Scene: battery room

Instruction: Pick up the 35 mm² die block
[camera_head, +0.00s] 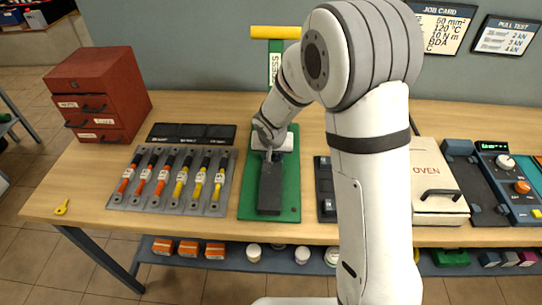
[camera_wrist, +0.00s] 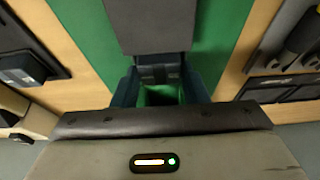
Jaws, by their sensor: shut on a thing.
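My gripper (camera_wrist: 160,90) points down over the green press base (camera_head: 291,200), at the back end of the dark grey bar (camera_head: 270,190) lying on it. In the wrist view its two dark fingers are closed on a small dark block (camera_wrist: 160,73), which sits right at the end of the grey bar. Green shows between the fingers below the block. No size marking is readable on it, so I cannot confirm it is the 35 mm² die block. In the head view the block is hidden by my gripper and wrist.
A black die tray (camera_head: 325,190) lies right of the press base, partly behind my arm. Left is a grey board (camera_head: 150,203) with several cable lugs, and a black tray (camera_head: 190,133) behind it. A red cabinet (camera_head: 105,90) stands far left; the oven (camera_head: 432,180) is right.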

